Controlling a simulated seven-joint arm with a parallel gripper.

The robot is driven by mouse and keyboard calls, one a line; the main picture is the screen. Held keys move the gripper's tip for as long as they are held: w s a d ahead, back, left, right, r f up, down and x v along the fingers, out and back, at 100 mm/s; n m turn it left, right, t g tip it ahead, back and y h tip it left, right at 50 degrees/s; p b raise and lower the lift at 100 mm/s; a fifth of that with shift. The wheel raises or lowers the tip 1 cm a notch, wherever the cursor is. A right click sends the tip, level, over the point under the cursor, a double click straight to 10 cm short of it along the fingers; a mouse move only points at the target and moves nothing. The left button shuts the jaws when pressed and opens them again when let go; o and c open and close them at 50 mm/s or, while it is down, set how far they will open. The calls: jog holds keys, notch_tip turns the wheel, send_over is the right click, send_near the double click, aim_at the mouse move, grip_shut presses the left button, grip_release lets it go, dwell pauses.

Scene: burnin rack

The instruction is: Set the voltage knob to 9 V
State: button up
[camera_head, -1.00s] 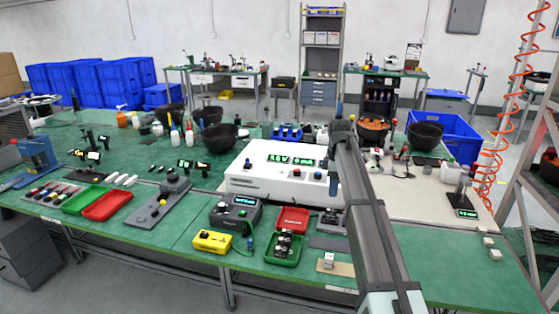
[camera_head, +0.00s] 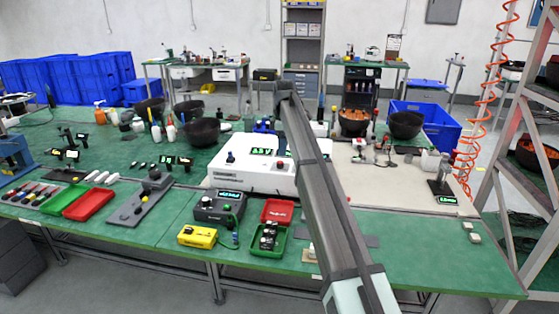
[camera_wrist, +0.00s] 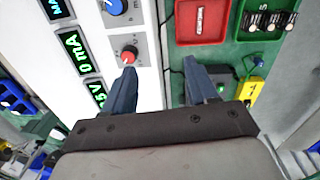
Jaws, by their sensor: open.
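The white supply box (camera_head: 245,178) stands on the green bench in the head view, partly hidden behind my arm. Its panel shows close in the wrist view, with a red knob (camera_wrist: 129,56) that has a pale pointer line and a blue knob (camera_wrist: 115,7) at the top edge. Green displays (camera_wrist: 75,52) beside them read partly "0 mA" and "5 V"; the full figures are cut off. I cannot read which knob is for voltage. My gripper (camera_wrist: 158,66) is open and empty, its left fingertip close to the red knob in the picture; contact cannot be told.
A red tray (camera_wrist: 203,18) and a green tray (camera_wrist: 247,58) with dark parts lie right of the box in the wrist view. A grey tester (camera_head: 220,207) and a yellow box (camera_head: 198,236) stand in front. A blue crate (camera_head: 440,118) is at the back right.

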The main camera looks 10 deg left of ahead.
aim_at(280, 162)
jog(key=w+a+r+m, duration=0.3)
jog(key=w+m, duration=0.3)
jog(key=m, duration=0.3)
jog(key=f, duration=1.3)
jog(key=shift+w+d, duration=0.25)
jog(key=shift+w, duration=0.1)
jog(key=shift+c, duration=0.2)
jog(key=c, duration=1)
